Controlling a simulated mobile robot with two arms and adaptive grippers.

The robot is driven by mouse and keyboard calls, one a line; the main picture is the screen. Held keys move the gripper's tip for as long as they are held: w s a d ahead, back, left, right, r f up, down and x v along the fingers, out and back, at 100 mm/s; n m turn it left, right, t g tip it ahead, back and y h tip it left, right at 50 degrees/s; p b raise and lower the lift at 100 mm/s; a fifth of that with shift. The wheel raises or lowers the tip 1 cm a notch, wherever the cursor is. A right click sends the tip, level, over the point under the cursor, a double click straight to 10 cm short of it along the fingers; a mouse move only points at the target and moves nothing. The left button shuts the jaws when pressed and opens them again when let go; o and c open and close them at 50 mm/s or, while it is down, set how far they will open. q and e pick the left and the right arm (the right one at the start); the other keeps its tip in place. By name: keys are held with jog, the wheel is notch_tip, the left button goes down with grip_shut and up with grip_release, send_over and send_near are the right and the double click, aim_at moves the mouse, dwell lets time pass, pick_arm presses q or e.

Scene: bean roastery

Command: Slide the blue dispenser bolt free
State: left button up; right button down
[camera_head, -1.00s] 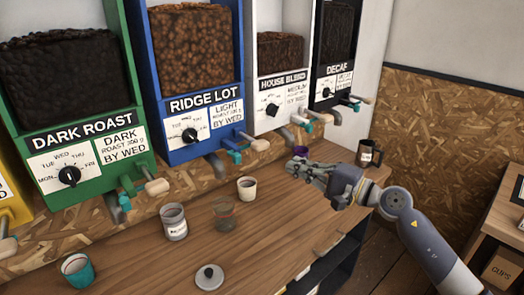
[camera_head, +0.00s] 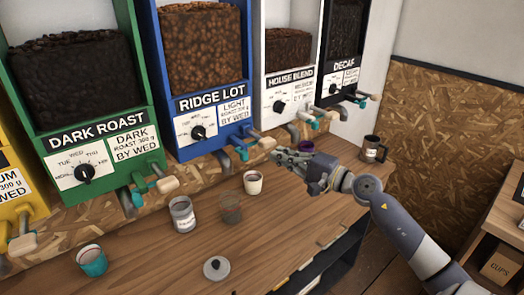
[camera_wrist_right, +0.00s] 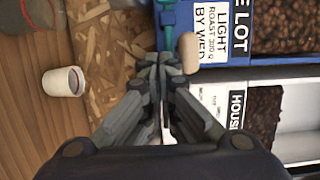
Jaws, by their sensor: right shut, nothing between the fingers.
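The blue dispenser (camera_head: 200,93), labelled RIDGE LOT, stands at the back with beans behind its window. Its bolt ends in a pale wooden knob (camera_head: 267,143) at the lower right, beside a teal piece (camera_head: 240,153). The knob (camera_wrist_right: 188,53) and teal piece (camera_wrist_right: 170,22) also show in the right wrist view, just beyond my fingertips. My right gripper (camera_head: 277,155) is shut and empty, close to the knob. I cannot tell whether it touches the knob. My left gripper is out of view.
Green (camera_head: 80,110), white (camera_head: 289,80) and black (camera_head: 342,60) dispensers flank the blue one. Below, a white cup (camera_head: 253,183), a grey can (camera_head: 183,215), a glass (camera_head: 230,208), a teal cup (camera_head: 91,261) and a lid (camera_head: 215,268) stand apart on the wooden counter (camera_head: 150,265).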

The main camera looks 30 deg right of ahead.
jog(key=a+p, duration=0.1)
jog(key=w+a+p, duration=0.1)
jog(key=a+p, duration=0.1)
jog(key=w+a+p, duration=0.1)
jog(key=a, duration=0.1)
jog(key=shift+w, duration=0.25)
